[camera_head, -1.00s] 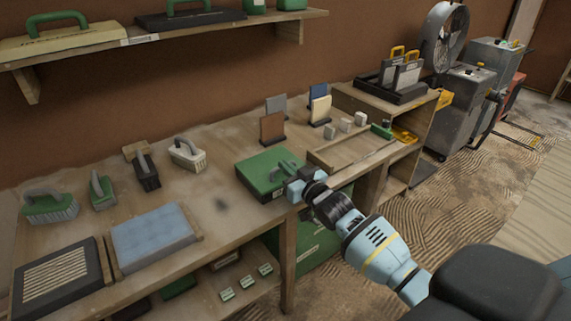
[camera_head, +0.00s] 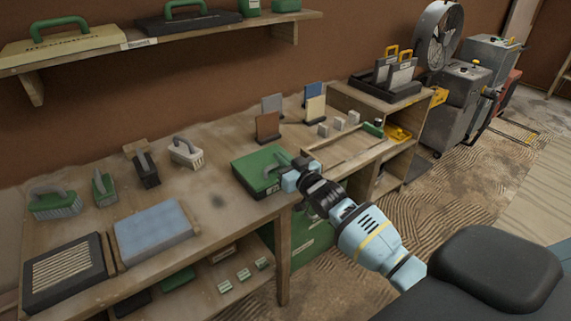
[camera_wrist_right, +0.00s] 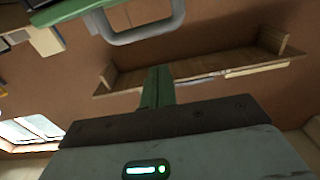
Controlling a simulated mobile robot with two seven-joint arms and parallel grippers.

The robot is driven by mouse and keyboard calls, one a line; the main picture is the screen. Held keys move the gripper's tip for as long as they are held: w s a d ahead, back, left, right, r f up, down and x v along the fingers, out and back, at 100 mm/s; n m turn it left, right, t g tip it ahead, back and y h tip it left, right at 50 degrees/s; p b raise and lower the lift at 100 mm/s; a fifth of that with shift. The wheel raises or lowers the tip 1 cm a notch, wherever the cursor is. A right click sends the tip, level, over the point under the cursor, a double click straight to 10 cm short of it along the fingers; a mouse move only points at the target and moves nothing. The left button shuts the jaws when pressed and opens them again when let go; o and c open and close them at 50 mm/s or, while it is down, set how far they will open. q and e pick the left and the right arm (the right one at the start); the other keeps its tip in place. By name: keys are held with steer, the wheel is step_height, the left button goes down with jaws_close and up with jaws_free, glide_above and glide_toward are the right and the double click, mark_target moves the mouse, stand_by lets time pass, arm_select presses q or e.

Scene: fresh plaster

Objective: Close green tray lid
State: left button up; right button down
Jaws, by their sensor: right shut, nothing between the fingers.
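The green tray (camera_head: 258,176) sits on the workbench near its front edge. Its green lid looks down flat on top, but my gripper covers the right side and I cannot tell if it is fully closed. My right gripper (camera_head: 287,170) is shut and empty at the tray's right side, close to the lid; contact is unclear. In the right wrist view the shut fingers (camera_wrist_right: 157,88) point up the picture, below a grey loop handle (camera_wrist_right: 145,32) on a green edge (camera_wrist_right: 72,10). My left gripper is not in view.
The workbench (camera_head: 218,222) holds brushes (camera_head: 55,203), a blue pad (camera_head: 155,230) and a dark framed grille (camera_head: 65,272) at left. Sample boards (camera_head: 268,127) stand behind the tray. A wooden rack (camera_head: 345,150) lies to its right. A wall shelf (camera_head: 200,33) hangs above.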

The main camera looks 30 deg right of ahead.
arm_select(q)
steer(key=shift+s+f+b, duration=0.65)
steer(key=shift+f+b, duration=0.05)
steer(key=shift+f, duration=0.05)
arm_select(e)
steer(key=s+f, duration=0.4)
steer(key=s, duration=0.4)
steer(key=shift+s+d+f, duration=0.2)
steer(key=shift+d+f, duration=0.05)
steer(key=shift+d, duration=0.1)
